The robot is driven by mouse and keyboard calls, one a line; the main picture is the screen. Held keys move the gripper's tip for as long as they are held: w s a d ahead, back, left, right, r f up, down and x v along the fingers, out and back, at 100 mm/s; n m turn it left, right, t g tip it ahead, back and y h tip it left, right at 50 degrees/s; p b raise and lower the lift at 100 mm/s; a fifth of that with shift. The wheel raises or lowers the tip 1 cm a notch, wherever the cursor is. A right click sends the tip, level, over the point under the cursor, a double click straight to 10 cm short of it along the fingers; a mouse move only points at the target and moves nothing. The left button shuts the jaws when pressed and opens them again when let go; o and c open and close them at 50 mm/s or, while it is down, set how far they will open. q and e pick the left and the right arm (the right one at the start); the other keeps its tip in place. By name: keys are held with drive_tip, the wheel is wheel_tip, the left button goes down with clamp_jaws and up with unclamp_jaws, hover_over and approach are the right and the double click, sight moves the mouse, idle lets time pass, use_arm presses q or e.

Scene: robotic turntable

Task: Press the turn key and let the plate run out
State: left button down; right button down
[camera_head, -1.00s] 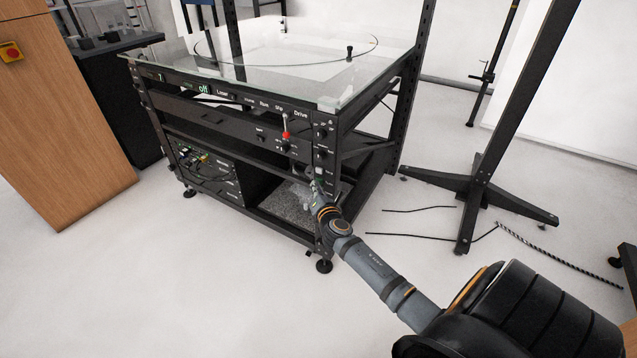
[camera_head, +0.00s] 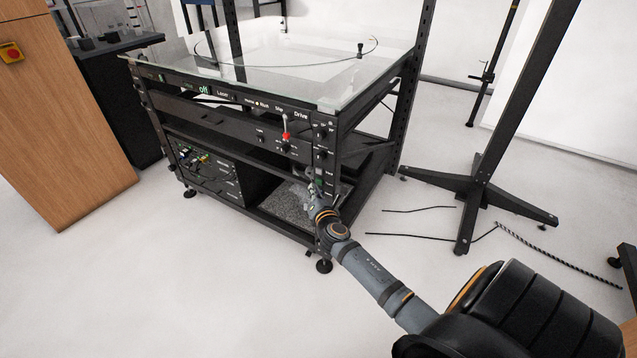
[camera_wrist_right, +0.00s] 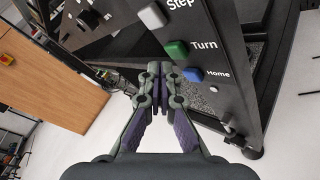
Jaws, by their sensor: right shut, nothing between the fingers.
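The green Turn key (camera_wrist_right: 177,49) sits on the black panel in the right wrist view, between the grey Step key (camera_wrist_right: 152,16) and the blue Home key (camera_wrist_right: 193,74). My right gripper (camera_wrist_right: 160,80) is shut and empty, with its tips just below and left of the Turn key; they look apart from it. In the head view the right gripper (camera_head: 314,190) is at the lower right front post of the rack. The round plate (camera_head: 283,62) is on the glass-topped rack, with a small black post (camera_head: 360,50) near its right edge. My left gripper is not in view.
The black rack (camera_head: 230,125) has a front panel with a green "off" display (camera_head: 204,90) and a red-tipped lever (camera_head: 285,135). A black stand (camera_head: 475,190) and floor cables lie right. A wooden cabinet (camera_head: 60,120) stands left.

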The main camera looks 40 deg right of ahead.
drive_tip(key=shift+s+a, duration=0.1)
drive_tip(key=shift+a, duration=0.05)
drive_tip(key=shift+s+a+p, duration=0.1)
drive_tip(key=shift+s+a, duration=0.2)
drive_tip(key=shift+a, duration=0.45)
drive_tip(key=shift+s+a+p, duration=0.1)
drive_tip(key=shift+s+a, duration=0.2)
drive_tip(key=shift+a, duration=0.45)
drive_tip(key=shift+s+a+p, duration=0.1)
drive_tip(key=shift+s+a, duration=0.2)
drive_tip(key=shift+a, duration=0.45)
idle(4.3)
